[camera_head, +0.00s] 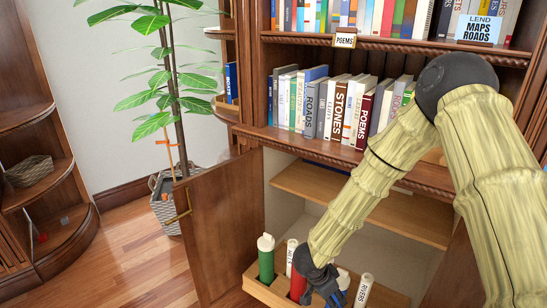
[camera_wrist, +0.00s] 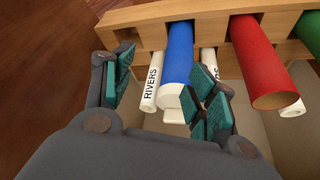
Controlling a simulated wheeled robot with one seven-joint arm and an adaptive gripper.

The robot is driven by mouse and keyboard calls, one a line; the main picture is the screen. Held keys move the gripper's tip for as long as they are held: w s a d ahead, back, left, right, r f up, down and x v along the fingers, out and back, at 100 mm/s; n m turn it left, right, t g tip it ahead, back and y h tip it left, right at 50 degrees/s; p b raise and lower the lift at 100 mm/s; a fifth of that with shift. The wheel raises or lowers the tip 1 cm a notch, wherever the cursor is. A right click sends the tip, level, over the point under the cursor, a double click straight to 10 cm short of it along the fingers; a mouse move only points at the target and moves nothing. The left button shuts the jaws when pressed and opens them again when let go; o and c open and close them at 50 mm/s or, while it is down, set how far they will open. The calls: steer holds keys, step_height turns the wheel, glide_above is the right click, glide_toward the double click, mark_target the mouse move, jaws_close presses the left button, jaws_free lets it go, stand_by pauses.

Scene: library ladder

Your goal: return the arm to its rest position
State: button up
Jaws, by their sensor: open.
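My arm comes down from the upper right in the head view, and my gripper (camera_head: 322,288) is low inside the open cabinet, over the wooden rack (camera_head: 265,291) of rolled tubes. In the wrist view my gripper (camera_wrist: 163,68) is open, with teal finger pads apart. The blue tube (camera_wrist: 179,50) and the white RIVERS tube (camera_wrist: 151,85) show in the gap between the fingers. I cannot tell whether a finger touches the blue tube. The red tube (camera_wrist: 255,60) is right of the fingers. In the head view my gripper hides part of the rack.
The cabinet door (camera_head: 222,230) stands open at the left of the rack. A wooden shelf (camera_head: 365,205) is above it inside. Books (camera_head: 340,108) fill the shelves higher up. A plant in a basket (camera_head: 165,205) stands left; open floor (camera_head: 130,265) lies before it.

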steer(key=s+d+f+n+y, duration=0.1)
steer(key=s+d+f+n, duration=0.25)
steer(key=s+f, duration=0.35)
steer(key=s+d+f+n, duration=0.2)
steer(key=s+f+n, duration=0.25)
steer(key=s, duration=0.35)
steer(key=s+f+n+g+y, duration=0.2)
steer(key=s+f+n+y, duration=0.15)
steer(key=s, duration=1.45)
step_height(320, 180, up, 20)
steer(key=p, duration=1.9)
steer(key=shift+s+d+f+p, duration=0.2)
steer(key=shift+s+p, duration=0.05)
steer(key=shift+p, duration=0.15)
